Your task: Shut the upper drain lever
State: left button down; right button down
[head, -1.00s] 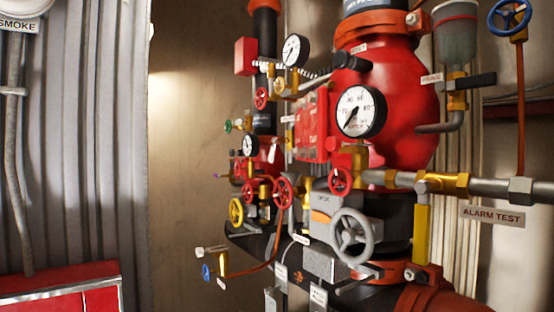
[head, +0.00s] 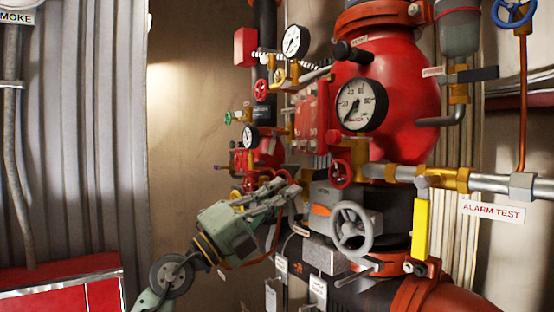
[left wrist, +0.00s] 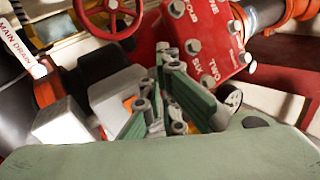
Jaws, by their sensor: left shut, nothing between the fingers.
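I cannot tell for certain which part is the upper drain lever, as the small tags up there are unreadable. A lever with a black grip (head: 353,51) sticks out in front of the red vessel, beside the upper gauge. Another black lever (head: 478,74) lies level under the cup at the upper right. My right gripper is out of view.
A grey handwheel (head: 353,229) and a red handwheel (head: 340,173) stand right of my gripper. A yellow lever (head: 421,228) hangs down at the right. A MAIN DRAIN tag (left wrist: 17,45) shows in the left wrist view. The bare wall (head: 195,130) leaves room at the left.

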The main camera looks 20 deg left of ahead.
pick_arm(q)
jog(key=w+a+r+n+y, duration=0.1)
jog(key=w+a+r+y, duration=0.3)
jog(key=a+y, duration=0.3)
jog(key=shift+w+a+r+g+y, duration=0.35)
jog(key=shift+a+r, duration=0.2)
jog(key=shift+a, duration=0.7)
jog(key=shift+d, duration=0.15)
